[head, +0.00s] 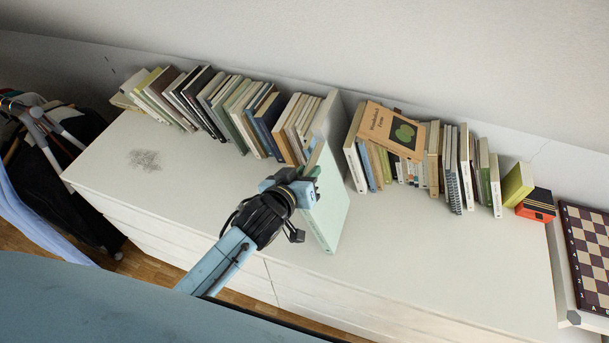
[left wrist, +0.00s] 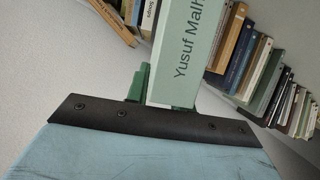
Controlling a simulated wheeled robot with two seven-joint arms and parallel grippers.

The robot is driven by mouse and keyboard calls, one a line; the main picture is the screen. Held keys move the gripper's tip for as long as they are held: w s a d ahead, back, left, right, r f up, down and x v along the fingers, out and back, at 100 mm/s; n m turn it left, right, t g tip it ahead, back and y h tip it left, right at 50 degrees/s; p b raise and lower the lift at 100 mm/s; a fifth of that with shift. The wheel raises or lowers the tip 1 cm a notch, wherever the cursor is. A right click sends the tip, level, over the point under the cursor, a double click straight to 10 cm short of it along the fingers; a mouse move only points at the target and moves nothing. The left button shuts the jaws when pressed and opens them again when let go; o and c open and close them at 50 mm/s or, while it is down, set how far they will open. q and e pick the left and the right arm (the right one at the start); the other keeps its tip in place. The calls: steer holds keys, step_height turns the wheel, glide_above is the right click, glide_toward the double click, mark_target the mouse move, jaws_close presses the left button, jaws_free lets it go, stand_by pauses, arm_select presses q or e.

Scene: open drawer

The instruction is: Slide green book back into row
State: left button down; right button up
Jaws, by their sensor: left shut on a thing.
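The pale green book (head: 327,208) stands upright on the white cabinet top, jutting out toward the front of the row of books. Its far end is at the row, beside a pale upright panel or book (head: 331,112). My left gripper (head: 306,182) is shut on the book's near part. In the left wrist view the green book's lettered spine (left wrist: 182,45) shows between the green fingertips (left wrist: 163,88). Whether the book's far end touches its neighbours is hidden. My right gripper is not in view.
Left row books (head: 235,108) lean together along the wall. Right row books (head: 440,160) include an orange-covered book (head: 392,130) lying across their tops. A chessboard (head: 590,250) is at far right.

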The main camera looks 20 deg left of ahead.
mark_target(318, 150)
arm_select(q)
steer(key=shift+w+r, duration=0.1)
steer(key=shift+r, duration=0.1)
steer(key=shift+w+d+b, duration=0.15)
steer(key=shift+w+b, duration=0.25)
steer(key=shift+w, duration=2.45)
steer(key=shift+w+d+b, duration=0.1)
steer(key=shift+w+b, duration=0.6)
steer(key=shift+w, duration=1.95)
steer(key=shift+w, duration=0.15)
steer(key=shift+w+b, duration=0.75)
steer(key=shift+w, duration=1.1)
